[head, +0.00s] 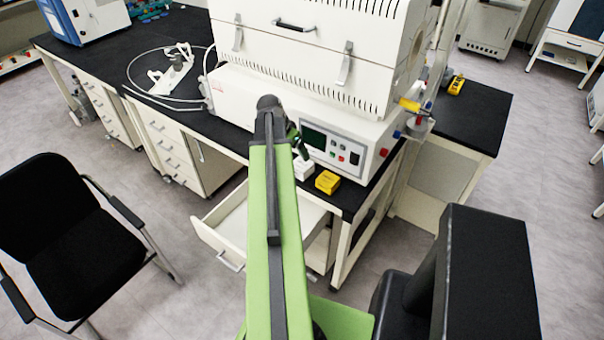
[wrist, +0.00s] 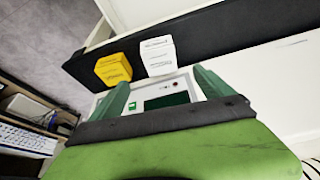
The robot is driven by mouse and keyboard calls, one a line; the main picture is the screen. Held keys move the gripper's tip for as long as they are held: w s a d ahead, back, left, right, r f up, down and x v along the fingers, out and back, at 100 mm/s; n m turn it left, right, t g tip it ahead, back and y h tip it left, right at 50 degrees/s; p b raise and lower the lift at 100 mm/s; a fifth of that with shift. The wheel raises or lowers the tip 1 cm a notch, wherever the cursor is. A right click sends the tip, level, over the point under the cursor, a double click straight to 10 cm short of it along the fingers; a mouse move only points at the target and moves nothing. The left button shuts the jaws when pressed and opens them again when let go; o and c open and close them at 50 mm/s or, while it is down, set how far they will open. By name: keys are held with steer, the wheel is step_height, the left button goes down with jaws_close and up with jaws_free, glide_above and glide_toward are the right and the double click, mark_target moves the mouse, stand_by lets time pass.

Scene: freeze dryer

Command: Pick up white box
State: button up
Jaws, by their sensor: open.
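A small white box (head: 303,170) stands on the black bench top near its front edge, in front of the large white machine. It also shows in the wrist view (wrist: 158,56), upper middle, with print on its faces. My gripper (wrist: 161,79) is open, its two green fingers apart and nothing held between them. In the wrist view the white box lies beyond the fingertips, roughly in line with the gap. In the head view my green arm reaches toward the box and hides much of the gripper.
A yellow box (head: 327,182) stands just right of the white box, very close; in the wrist view it is to the left (wrist: 113,69). The white machine (head: 322,110) with its control panel rises behind. An open drawer (head: 235,228) juts out below the bench.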

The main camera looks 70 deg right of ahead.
mark_target(301, 164)
steer(key=b+x, duration=0.6)
steer(key=x, duration=0.2)
steer(key=shift+f, duration=0.25)
steer(key=shift+r, duration=0.1)
steer(key=b+x, duration=0.5)
steer(key=shift+c, duration=0.3)
steer(key=c, duration=1.4)
